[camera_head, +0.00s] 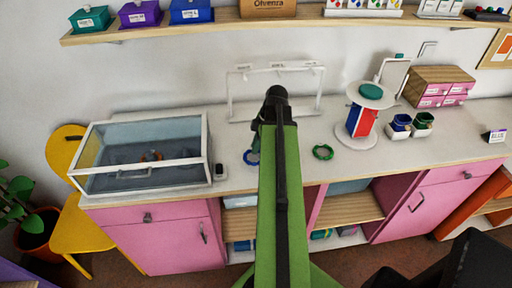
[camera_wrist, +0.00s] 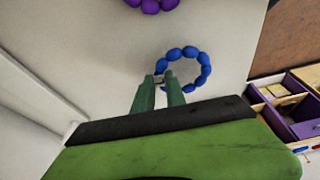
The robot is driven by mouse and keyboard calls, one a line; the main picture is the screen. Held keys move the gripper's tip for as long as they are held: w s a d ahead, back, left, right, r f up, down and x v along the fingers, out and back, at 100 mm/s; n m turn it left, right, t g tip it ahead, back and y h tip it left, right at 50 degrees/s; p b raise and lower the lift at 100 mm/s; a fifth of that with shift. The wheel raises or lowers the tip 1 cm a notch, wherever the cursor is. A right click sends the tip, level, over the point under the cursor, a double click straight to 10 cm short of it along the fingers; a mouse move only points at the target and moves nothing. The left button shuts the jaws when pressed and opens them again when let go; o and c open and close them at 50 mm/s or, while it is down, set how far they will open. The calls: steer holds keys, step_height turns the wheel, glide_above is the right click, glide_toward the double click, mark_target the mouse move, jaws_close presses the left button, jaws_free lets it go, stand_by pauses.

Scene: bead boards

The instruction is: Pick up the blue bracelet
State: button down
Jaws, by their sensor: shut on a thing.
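The blue bracelet, a ring of round beads, shows in the wrist view (camera_wrist: 204,59). My gripper (camera_wrist: 160,82) has its two green fingers at the left side of the ring and is shut on its beads there. The rest of the ring extends to the right, free of the fingers. In the head view a part of the blue bracelet (camera_head: 247,158) shows just left of my green arm, above the counter or on it; I cannot tell which.
A purple bracelet (camera_wrist: 150,5) is at the top edge of the wrist view. A green bracelet (camera_head: 323,152) lies on the counter (camera_head: 225,136) right of my arm. A glass case (camera_head: 140,179) stands at left, a white rack (camera_head: 231,95) behind, a round-topped stand (camera_head: 369,91) at right.

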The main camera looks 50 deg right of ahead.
steer(key=p+v, duration=0.1)
steer(key=v, duration=0.1)
steer(key=p+v, duration=0.1)
steer(key=shift+a+r+p, duration=0.25)
steer(key=shift+r+p, duration=0.1)
steer(key=shift+r, duration=0.1)
steer(key=s+d+r+p, duration=0.3)
steer(key=s+r+p, duration=0.2)
steer(key=s, duration=0.5)
steer(key=shift+s+d+r, duration=0.25)
steer(key=shift+s+d, duration=0.05)
